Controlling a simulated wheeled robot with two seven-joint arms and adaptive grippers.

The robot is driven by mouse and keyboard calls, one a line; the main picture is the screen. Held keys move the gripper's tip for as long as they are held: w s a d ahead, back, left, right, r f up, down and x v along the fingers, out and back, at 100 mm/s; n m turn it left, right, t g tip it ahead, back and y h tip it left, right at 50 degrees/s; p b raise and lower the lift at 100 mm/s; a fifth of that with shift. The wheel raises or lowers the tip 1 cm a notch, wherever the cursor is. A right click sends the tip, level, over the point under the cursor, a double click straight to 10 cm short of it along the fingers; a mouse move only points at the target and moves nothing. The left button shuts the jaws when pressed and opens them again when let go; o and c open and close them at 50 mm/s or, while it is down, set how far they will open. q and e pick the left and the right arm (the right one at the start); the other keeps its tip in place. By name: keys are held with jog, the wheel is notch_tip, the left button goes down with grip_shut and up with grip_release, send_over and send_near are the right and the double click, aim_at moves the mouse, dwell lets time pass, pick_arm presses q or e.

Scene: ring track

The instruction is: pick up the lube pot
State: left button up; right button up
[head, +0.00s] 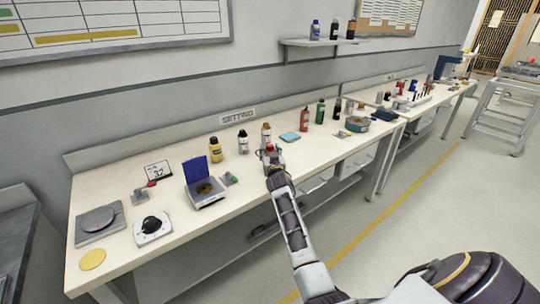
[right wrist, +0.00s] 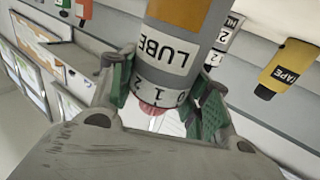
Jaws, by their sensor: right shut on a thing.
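The lube pot (right wrist: 172,50) fills the upper middle of the right wrist view. It is a round pot with an orange band, a white LUBE label and a grey ring marked with numbers. My right gripper (right wrist: 168,98) is shut on it, with a green-padded finger on each side of the numbered end. A pinkish red part shows between the fingers. The fingers and the pot are too small there to tell apart. My left gripper is not in view.
A shelf (head: 325,42) hangs above. Open floor lies to the right.

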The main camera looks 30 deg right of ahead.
notch_tip(320, 180, up, 9)
jog(key=shift+f+p, duration=0.2)
jog(key=shift+p, duration=0.5)
jog(key=shift+r, duration=0.6)
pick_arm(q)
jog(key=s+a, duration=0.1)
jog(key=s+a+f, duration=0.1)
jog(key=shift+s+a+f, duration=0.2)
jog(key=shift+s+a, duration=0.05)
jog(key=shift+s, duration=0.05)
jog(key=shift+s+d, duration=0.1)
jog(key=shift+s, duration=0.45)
